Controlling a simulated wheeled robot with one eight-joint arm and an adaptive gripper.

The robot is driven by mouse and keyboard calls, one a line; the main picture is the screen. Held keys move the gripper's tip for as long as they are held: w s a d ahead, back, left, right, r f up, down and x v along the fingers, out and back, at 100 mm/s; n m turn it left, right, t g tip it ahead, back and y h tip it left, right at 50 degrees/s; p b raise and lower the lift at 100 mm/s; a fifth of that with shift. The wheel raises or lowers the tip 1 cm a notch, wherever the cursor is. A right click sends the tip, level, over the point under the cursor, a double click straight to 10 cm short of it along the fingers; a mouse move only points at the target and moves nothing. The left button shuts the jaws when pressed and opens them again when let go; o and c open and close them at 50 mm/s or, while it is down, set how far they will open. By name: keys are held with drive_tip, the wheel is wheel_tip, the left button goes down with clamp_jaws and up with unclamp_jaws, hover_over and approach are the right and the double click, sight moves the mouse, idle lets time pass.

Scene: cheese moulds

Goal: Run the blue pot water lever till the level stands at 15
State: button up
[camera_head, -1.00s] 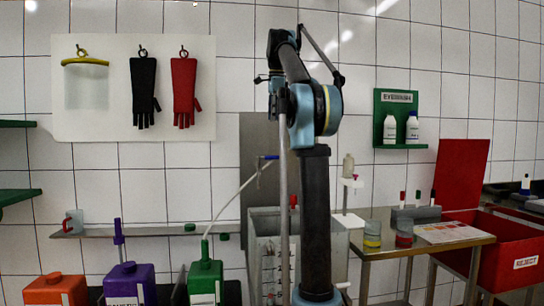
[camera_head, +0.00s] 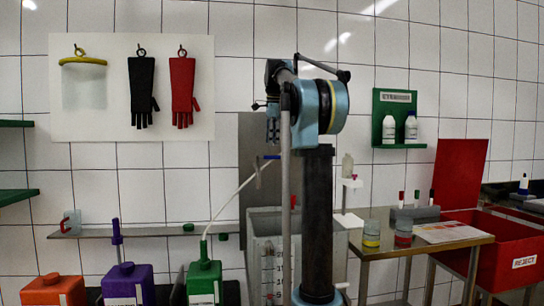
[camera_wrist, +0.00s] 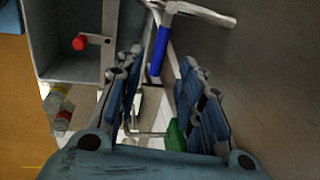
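The blue lever (camera_head: 270,157) sits on the pipework above the grey pot (camera_head: 262,222); it shows as a blue bar in the wrist view (camera_wrist: 159,48). My gripper (camera_head: 272,141) points down just above the lever in the head view. In the wrist view my gripper (camera_wrist: 160,72) has its fingers apart, with the lever beyond and between them and nothing visibly held. The pot has a scale with dark marks (camera_head: 280,270) on its front; the water level is unclear. My arm hides part of the pot.
A red knob (camera_wrist: 79,43) is on a fitting by the pot. A pale hose runs to the green canister (camera_head: 204,278), beside purple (camera_head: 128,285) and orange (camera_head: 55,290) ones. A steel table (camera_head: 385,250) with jars and a red reject bin (camera_head: 490,250) stand right.

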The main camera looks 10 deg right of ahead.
drive_tip(key=f, duration=0.3)
drive_tip(key=w+f, duration=0.1)
drive_tip(key=f, duration=0.2)
drive_tip(key=shift+w+f, duration=0.1)
drive_tip(key=shift+f, duration=0.1)
clamp_jaws()
